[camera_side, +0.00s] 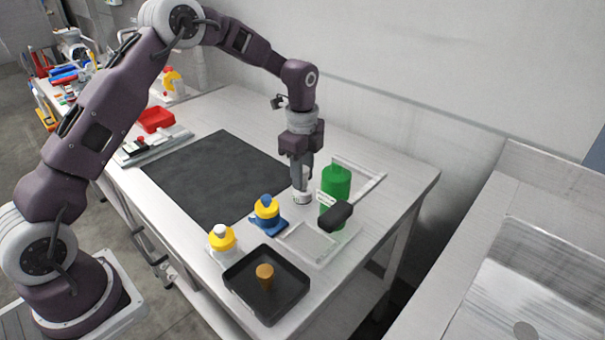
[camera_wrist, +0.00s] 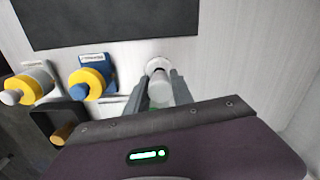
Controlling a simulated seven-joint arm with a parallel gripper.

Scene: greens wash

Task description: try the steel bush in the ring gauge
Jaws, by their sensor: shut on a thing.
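My gripper (camera_side: 301,176) points down near the back right of the bench. It is shut on a pale grey cylinder, which looks like the steel bush (camera_wrist: 160,91). In the wrist view the bush stands between the two fingers (camera_wrist: 161,86). A whitish round piece with a raised rim, perhaps the ring gauge (camera_wrist: 158,65), shows just beyond the bush; in the side view a pale round piece (camera_side: 302,199) sits right under the fingertips. I cannot tell whether the bush is inside it or only above it.
A yellow-and-blue piece (camera_side: 266,211), a yellow-and-white piece (camera_side: 222,240) and a black tray (camera_side: 238,283) with an orange-brown plug (camera_side: 265,273) are nearer. The dark mat (camera_side: 215,170) is clear.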

